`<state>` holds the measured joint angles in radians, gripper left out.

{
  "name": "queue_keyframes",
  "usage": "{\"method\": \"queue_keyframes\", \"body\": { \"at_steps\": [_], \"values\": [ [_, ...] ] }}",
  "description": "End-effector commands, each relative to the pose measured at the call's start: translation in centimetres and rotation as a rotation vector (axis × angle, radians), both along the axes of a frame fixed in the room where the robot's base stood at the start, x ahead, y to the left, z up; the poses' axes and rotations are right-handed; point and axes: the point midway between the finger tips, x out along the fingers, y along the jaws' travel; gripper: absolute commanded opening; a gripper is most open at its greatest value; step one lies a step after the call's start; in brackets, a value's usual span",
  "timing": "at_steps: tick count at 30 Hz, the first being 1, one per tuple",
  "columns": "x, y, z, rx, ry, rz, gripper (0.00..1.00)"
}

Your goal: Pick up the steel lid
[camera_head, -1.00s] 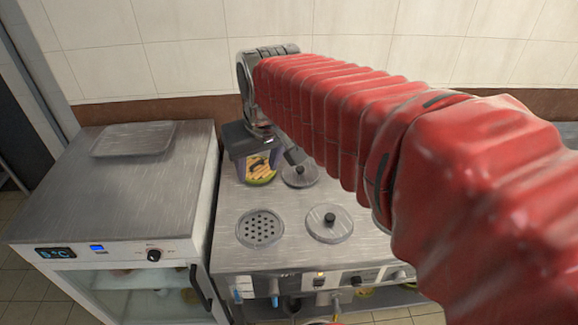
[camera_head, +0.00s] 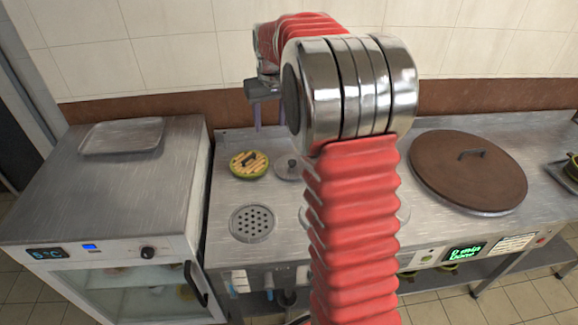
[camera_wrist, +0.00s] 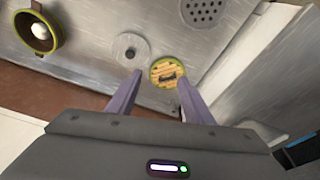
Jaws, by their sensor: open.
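A round steel lid (camera_head: 288,168) with a dark knob lies flat at the back of the steel counter. It also shows in the wrist view (camera_wrist: 122,56), just beyond the left fingertip. A second steel disc lies nearer the front, mostly hidden behind my arm; only its edge (camera_head: 403,214) shows. I cannot tell which one the task names. My gripper (camera_head: 270,117) is open and empty above the counter's back.
A perforated drain plate (camera_head: 251,223) lies in front of the striped lid. A large brown lid (camera_head: 468,171) lies on the right. A fridge cabinet with a flat tray (camera_head: 122,136) stands left. The tiled wall is close behind. A green-rimmed pot (camera_wrist: 36,32) shows in the wrist view.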

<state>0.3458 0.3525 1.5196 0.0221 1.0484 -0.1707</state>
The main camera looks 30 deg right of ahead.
Motion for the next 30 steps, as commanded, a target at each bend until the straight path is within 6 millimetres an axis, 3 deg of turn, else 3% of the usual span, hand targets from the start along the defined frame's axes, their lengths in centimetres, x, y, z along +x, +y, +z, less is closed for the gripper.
{"method": "queue_keyframes", "body": {
  "at_steps": [9, 18, 30],
  "values": [
    [4.0, -6.4, -6.3, 0.019, 0.054, -0.039, 0.47],
    [5.9, -11.2, -11.7, 0.035, 0.089, -0.065, 0.47],
    [6.1, -12.0, -12.7, 0.038, 0.094, -0.069, 0.47]
  ]
}}
